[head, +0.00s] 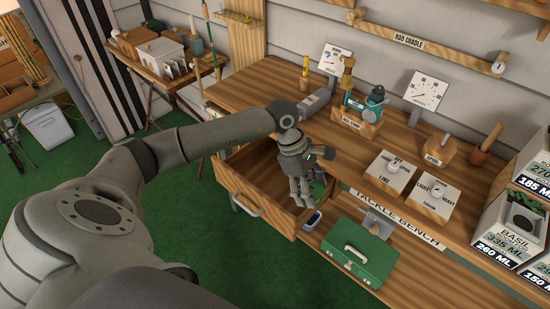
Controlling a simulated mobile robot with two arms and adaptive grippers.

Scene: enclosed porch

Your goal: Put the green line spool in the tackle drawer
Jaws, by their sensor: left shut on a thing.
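The tackle drawer (272,216) is a wooden drawer pulled open from under the bench, with a metal handle on its front. My left gripper (301,197) points down over the right part of the open drawer, its fingertips at or inside the opening. It is shut on the green line spool (318,188), which shows only as a green patch beside the fingers. The fingers hide most of it, and I cannot tell whether it touches the drawer floor. My right gripper is not in view.
The wooden bench (262,88) carries a reel stand (351,122), dial gauges and switch boxes (390,173). A green tackle box (350,254) sits on the lower shelf, right of the drawer. A small blue item (313,220) lies near the drawer's right edge. The drawer's left part looks empty.

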